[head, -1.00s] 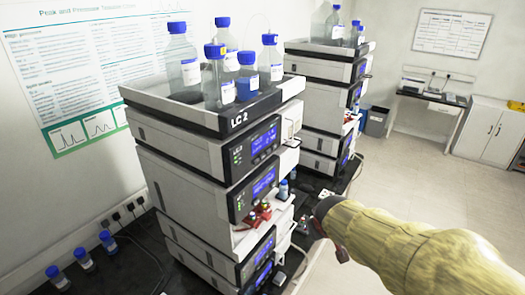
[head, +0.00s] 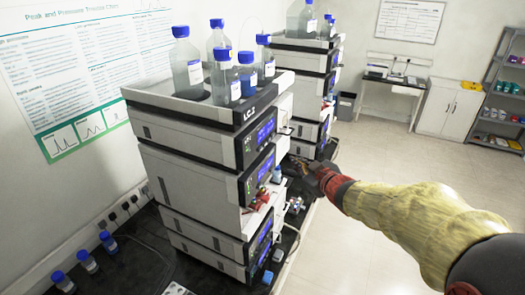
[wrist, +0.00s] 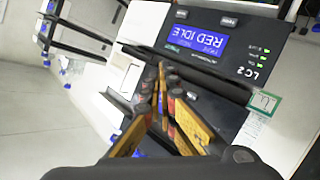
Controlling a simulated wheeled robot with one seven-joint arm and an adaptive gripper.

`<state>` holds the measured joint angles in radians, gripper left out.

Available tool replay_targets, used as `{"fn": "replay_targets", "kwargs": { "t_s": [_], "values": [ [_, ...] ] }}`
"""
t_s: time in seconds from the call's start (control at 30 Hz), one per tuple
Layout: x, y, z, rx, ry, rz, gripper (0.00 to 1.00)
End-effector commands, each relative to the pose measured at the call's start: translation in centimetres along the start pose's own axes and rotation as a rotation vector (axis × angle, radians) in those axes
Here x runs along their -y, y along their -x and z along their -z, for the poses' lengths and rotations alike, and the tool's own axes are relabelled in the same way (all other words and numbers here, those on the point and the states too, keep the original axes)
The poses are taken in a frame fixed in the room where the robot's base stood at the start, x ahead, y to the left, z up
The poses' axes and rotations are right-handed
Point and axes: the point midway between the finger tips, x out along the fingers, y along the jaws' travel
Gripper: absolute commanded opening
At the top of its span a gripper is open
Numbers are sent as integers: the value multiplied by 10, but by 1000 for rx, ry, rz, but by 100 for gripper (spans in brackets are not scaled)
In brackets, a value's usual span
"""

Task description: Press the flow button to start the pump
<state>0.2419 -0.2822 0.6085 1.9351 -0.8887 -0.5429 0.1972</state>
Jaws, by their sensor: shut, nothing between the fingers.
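The LC 2 stack (head: 185,175) stands on the dark bench in the head view, its front panels facing right. My gripper (head: 303,168) is in front of the stack's right side. Its fingers (wrist: 162,78) are shut and empty, pointing toward the panel; contact cannot be told.
Blue-capped bottles (head: 187,68) stand in the tray (head: 180,108) on top of the stack. A second stack (head: 300,85) stands behind. Small blue-capped bottles (head: 87,261) are on the bench at left. Open floor (head: 390,155) lies to the right.

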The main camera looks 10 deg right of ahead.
Motion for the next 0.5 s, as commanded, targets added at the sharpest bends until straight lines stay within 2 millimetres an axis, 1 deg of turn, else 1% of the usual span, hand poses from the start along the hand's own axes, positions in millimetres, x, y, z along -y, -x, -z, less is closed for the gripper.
{"fn": "replay_targets", "kwargs": {
  "t_s": [0.27,0.37,0.5],
  "values": [
    [1,-2,1,0,1,-1,0],
    [4,-6,3,1,2,-1,0],
    [13,-17,10,0,2,0,0]
  ]
}}
